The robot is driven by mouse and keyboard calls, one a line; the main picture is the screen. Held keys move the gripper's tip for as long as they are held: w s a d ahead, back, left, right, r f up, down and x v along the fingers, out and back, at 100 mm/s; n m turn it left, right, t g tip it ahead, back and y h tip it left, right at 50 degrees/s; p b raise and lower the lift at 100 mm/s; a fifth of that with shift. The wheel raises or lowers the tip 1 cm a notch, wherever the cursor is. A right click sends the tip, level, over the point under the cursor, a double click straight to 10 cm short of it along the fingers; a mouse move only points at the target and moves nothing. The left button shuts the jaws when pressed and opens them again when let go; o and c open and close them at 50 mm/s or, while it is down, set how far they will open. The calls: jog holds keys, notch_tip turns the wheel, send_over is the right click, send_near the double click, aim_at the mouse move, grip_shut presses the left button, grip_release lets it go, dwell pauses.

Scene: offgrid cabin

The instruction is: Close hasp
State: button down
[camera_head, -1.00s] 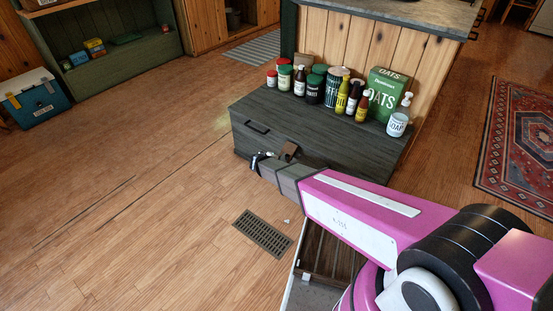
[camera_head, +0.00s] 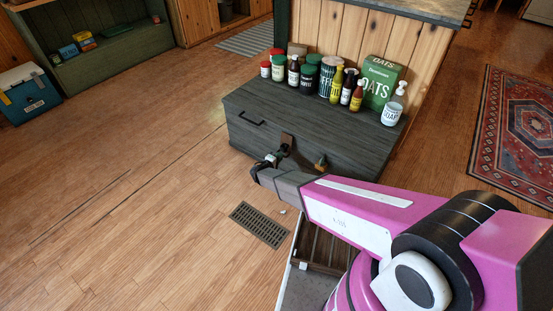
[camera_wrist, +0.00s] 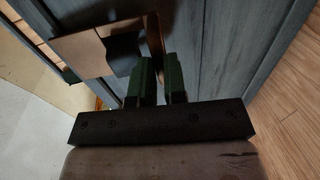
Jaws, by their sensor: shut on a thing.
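The dark grey wooden chest (camera_head: 250,137) has its lid down. A brown metal hasp (camera_head: 287,141) is on its front near the top edge. In the wrist view the hasp (camera_wrist: 82,52) shows as a copper-brown plate with a bent part standing off the grey boards. My gripper (camera_head: 274,158) is at the chest front, just below and left of the hasp. In the wrist view my gripper's two dark green fingers (camera_wrist: 158,82) are close together, with a thin brown strip of the hasp between them. The fingers hide part of the hasp.
Jars, bottles, an oats box (camera_head: 381,84) and a soap bottle (camera_head: 394,106) stand on the chest lid. A small brassy fitting (camera_head: 321,161) is on the chest front, right of the hasp.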

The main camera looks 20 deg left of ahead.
jog(key=shift+w+d+f, duration=0.2)
jog(key=shift+w+f, duration=0.2)
jog(key=shift+f, duration=0.1)
jog(key=shift+w+d+f, duration=0.15)
jog(key=shift+w+f, duration=0.2)
jog(key=shift+f, duration=0.15)
jog(key=shift+w+f, duration=0.15)
jog(key=c, duration=1.2)
grip_release()
jog(key=shift+w, duration=0.1)
jog(key=shift+o, duration=0.2)
jog(key=shift+r, duration=0.3)
jog(key=v, duration=1.1)
